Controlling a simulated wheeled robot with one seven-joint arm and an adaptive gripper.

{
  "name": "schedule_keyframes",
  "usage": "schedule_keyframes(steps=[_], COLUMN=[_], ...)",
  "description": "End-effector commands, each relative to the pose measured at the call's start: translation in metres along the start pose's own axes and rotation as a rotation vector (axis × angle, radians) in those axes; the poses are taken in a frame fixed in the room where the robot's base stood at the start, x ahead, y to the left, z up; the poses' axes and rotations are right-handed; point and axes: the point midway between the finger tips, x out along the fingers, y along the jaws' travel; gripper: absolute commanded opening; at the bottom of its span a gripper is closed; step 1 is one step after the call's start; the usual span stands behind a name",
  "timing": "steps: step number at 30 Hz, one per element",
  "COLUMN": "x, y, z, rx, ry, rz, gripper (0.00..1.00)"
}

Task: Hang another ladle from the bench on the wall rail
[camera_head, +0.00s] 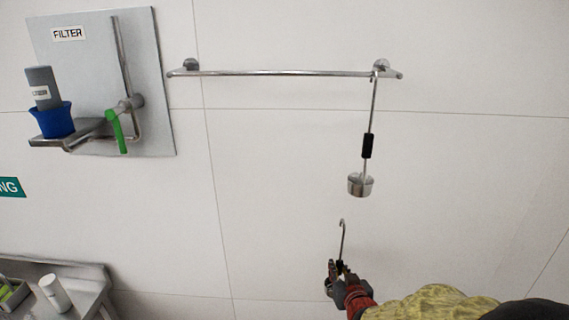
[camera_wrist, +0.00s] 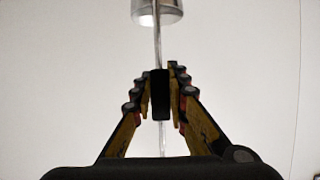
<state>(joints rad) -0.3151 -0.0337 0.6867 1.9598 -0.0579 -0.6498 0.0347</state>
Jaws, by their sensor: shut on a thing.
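The wall rail (camera_head: 285,73) is a thin steel bar on two round mounts. One ladle (camera_head: 368,146) hangs near the rail's right end, with its steel cup low and a black grip on its rod. My gripper (camera_head: 341,268) is shut on a second ladle (camera_head: 342,238), below the hanging one and apart from it. The held ladle's hook points up in the head view. In the wrist view my gripper (camera_wrist: 161,95) has its fingers on either side of the black grip (camera_wrist: 160,94). A steel cup (camera_wrist: 157,10) shows at the top edge, in line with the rod.
A filter panel (camera_head: 90,130) with a pipe, green lever and a shelf holding a blue cup (camera_head: 53,121) and grey bottle is at the left. A steel bench (camera_head: 85,275) with a white bottle (camera_head: 55,293) is at lower left. The rail left of the hanging ladle is bare.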

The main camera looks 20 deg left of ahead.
Motion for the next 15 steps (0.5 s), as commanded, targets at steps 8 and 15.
schedule_keyframes(steps=[8,15], x=[-0.046,-0.09], y=[-0.069,-0.107], z=[-0.138,-0.213], rx=[-0.037,-0.057], ry=[0.011,0.006], rz=[-0.094,-0.142], gripper=[0.0,0.0])
